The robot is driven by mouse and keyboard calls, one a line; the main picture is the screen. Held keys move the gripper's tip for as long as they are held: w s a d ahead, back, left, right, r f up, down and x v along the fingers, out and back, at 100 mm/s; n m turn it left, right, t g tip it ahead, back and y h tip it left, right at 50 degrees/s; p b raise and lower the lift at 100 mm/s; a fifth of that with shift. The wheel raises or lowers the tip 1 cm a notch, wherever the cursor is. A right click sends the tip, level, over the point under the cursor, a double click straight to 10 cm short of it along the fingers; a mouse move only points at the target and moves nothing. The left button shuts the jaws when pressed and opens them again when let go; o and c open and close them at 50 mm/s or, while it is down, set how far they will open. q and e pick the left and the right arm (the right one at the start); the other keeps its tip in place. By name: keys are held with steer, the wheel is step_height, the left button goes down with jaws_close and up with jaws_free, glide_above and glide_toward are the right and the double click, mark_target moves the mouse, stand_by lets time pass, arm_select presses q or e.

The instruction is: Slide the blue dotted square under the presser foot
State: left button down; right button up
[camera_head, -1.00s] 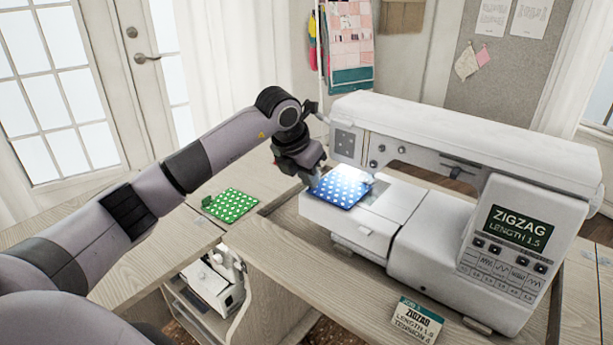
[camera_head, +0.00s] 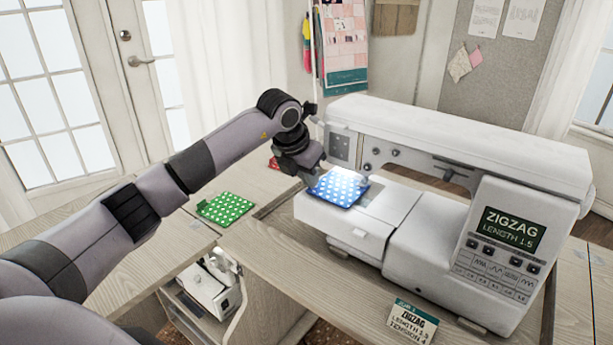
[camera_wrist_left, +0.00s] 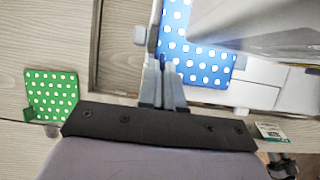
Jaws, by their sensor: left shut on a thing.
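The blue dotted square (camera_head: 336,187) lies flat on the bed of the white sewing machine (camera_head: 395,225), lit by the machine's lamp. My left gripper (camera_head: 312,172) is shut on its left edge; the left wrist view shows the fingers (camera_wrist_left: 163,75) at the edge of the blue square (camera_wrist_left: 205,62). The presser foot area (camera_head: 365,172) is beside the square's right side, in glare. I cannot tell whether the square's edge is beneath the foot. My right gripper is not in view.
A green dotted square (camera_head: 226,208) lies on the wooden table left of the machine. A red piece (camera_head: 273,163) shows partly behind my left arm. A job card (camera_head: 413,320) stands at the front. The machine's screen (camera_head: 513,228) reads ZIGZAG, LENGTH 1.5.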

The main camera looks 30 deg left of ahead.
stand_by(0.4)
arm_select(q)
steer(key=c, duration=1.2)
jaws_free()
steer(key=v, duration=0.7)
